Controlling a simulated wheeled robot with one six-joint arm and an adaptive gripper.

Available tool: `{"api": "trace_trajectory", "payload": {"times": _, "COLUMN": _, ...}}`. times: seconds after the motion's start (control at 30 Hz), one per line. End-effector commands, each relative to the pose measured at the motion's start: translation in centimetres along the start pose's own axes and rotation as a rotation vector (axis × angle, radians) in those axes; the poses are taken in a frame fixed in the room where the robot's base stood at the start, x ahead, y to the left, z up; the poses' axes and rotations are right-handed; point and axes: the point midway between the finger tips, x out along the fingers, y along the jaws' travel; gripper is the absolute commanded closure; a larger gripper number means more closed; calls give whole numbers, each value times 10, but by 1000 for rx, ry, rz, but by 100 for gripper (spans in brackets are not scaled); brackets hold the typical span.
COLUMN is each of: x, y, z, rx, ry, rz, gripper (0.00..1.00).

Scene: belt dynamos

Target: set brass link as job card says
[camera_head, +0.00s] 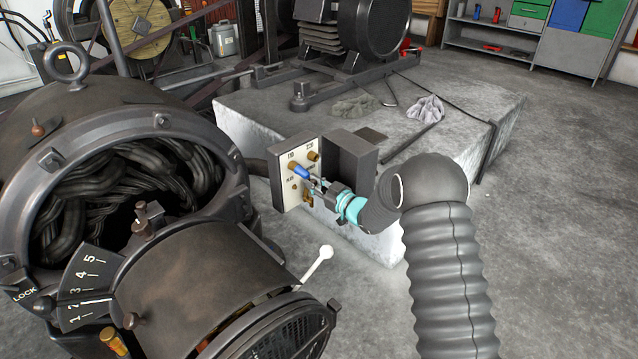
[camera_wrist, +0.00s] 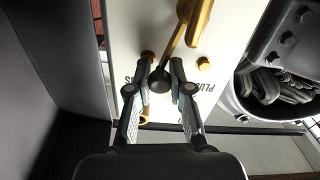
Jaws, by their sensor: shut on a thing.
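The brass link (camera_wrist: 183,38) is a slim bar in front of the white terminal panel (camera_wrist: 225,25), with a wider brass end at the top of the wrist view. A dark round knob (camera_wrist: 160,78) is at its lower end. My gripper (camera_wrist: 160,84) is closed about this knob, one fingertip on each side. Brass studs (camera_wrist: 203,63) stand on the panel near the link. In the head view my gripper (camera_head: 318,186) reaches the panel (camera_head: 285,188) from the right and hides part of the link. The markings 110 and 220 show at the panel's top. No job card is readable.
The panel's dark open cover (camera_head: 352,160) stands close beside my gripper. A small blue piece (camera_head: 300,171) is on the panel. The large dynamo (camera_head: 190,265), with a numbered scale (camera_head: 85,285) and white-knobbed lever (camera_head: 318,262), fills the left. Rags (camera_head: 425,108) lie on the concrete plinth (camera_head: 470,105).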

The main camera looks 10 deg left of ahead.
Motion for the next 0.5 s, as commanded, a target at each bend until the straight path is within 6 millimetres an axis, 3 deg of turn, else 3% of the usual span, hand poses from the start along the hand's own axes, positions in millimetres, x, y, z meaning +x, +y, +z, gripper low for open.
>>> {"api": "trace_trajectory", "payload": {"times": 0.17, "x": 0, "y": -1, "z": 1, "rx": 0, "ry": -1, "rz": -2, "gripper": 100}}
{"api": "trace_trajectory", "payload": {"times": 0.2, "x": 0, "y": -1, "z": 1, "rx": 0, "ry": -1, "rz": -2, "gripper": 73}}
{"api": "trace_trajectory", "payload": {"times": 0.3, "x": 0, "y": 0, "z": 1, "rx": -1, "ry": -1, "rz": -1, "gripper": 53}}
{"api": "trace_trajectory", "payload": {"times": 0.5, "x": -1, "y": 2, "z": 1, "rx": -1, "ry": -1, "rz": 2, "gripper": 53}}
